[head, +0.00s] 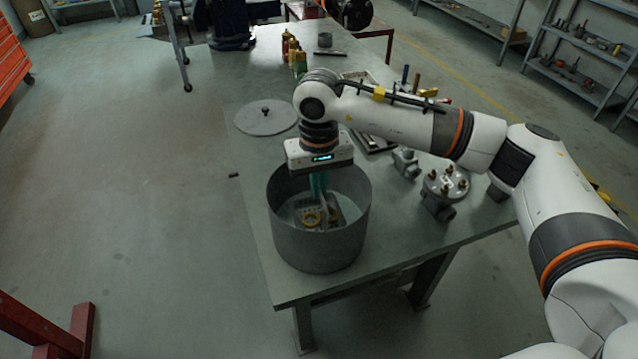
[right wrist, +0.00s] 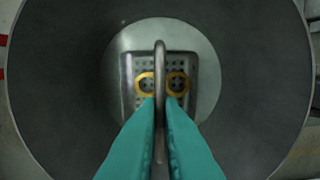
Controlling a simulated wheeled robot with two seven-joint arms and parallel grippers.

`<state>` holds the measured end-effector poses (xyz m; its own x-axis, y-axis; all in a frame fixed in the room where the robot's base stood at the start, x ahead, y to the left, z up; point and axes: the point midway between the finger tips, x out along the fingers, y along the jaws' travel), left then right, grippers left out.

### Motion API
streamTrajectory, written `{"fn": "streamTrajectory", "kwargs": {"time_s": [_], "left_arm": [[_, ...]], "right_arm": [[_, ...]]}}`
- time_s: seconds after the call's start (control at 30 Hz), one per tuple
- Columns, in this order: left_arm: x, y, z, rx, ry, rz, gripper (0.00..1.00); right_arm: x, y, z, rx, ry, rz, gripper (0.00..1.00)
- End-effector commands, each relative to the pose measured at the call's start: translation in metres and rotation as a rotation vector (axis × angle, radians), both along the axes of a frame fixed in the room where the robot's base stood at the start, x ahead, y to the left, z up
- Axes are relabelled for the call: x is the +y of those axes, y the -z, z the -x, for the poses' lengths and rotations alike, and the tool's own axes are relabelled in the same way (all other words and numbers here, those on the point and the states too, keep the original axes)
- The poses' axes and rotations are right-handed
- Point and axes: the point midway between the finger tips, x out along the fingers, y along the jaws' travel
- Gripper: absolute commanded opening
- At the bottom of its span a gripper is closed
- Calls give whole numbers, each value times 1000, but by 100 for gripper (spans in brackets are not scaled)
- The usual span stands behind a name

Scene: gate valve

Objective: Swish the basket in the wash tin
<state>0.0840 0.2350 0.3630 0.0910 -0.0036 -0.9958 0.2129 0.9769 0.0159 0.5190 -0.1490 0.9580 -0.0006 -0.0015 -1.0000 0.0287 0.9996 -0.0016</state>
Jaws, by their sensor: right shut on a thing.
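The wash tin (head: 318,245) is a tall grey round tub at the front of the bench. The basket (head: 327,224) is a small grey perforated tray inside the tin, with brass rings (head: 311,217) in it. In the right wrist view the basket (right wrist: 128,76) shows from above, with an upright handle (right wrist: 160,60) across its middle. My right gripper (head: 319,192) reaches down into the tin, its teal fingers (right wrist: 160,115) shut on the handle. Whether the basket touches the tin floor I cannot tell. My left gripper is not in view.
A round grey lid (head: 266,118) lies on the bench behind the tin. A flanged valve body with brass studs (head: 444,187) stands to the right, with smaller fittings (head: 405,162) near it. Coloured bottles (head: 297,60) stand farther back. The bench's front left edge is close to the tin.

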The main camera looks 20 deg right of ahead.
Motion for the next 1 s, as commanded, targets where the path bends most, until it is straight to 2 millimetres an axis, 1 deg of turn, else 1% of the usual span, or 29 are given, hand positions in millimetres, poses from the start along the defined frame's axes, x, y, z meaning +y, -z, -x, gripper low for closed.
{"fn": "streamTrajectory", "kwargs": {"time_s": [0.53,1.0], "left_arm": [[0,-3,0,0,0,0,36],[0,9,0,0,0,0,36]], "right_arm": [[0,-15,0,-2,0,0,0],[0,-4,0,-1,0,0,0]]}}
